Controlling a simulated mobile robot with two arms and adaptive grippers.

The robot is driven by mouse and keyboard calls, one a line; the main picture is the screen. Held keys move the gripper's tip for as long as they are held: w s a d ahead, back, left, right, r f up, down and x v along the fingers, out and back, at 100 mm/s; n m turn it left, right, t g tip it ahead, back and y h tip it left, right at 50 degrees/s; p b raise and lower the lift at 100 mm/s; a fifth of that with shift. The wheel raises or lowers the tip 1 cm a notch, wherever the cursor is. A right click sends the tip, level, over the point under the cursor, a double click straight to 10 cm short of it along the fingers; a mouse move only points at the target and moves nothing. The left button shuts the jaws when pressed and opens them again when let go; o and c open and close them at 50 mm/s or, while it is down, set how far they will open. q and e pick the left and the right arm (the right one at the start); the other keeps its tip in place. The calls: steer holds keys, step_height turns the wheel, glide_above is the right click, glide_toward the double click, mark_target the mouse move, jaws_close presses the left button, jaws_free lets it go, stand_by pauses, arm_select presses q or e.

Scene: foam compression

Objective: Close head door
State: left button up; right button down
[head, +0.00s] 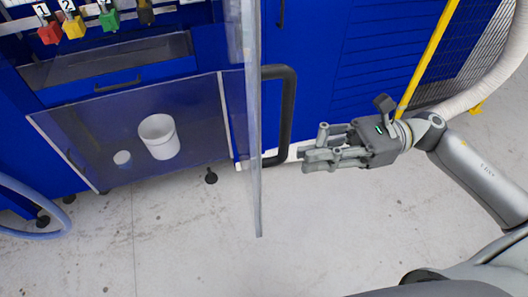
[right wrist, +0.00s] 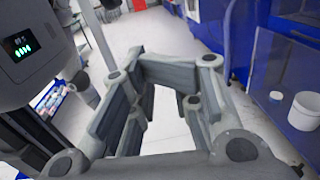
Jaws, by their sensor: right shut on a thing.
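The clear door panel (head: 252,130) stands open, almost edge-on to me, and reaches out from the blue machine in the head view. A thick dark handle (head: 287,115) is on its right side. My right gripper (head: 313,148) comes in from the right, with its fingertips at the lower right of the handle. My left gripper is not in view.
A white bucket (head: 158,136) and a small white cup (head: 122,158) show through a lower clear panel (head: 85,130) on the left. Coloured numbered connectors (head: 75,27) are above. A yellow post (head: 425,60) and mesh fence stand at right. The floor (head: 200,240) in front is clear.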

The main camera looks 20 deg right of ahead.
mark_target(273, 158)
steer(key=a+p, duration=0.4)
steer(key=a, duration=0.4)
steer(key=shift+w+a, duration=0.35)
steer(key=shift+a, duration=0.05)
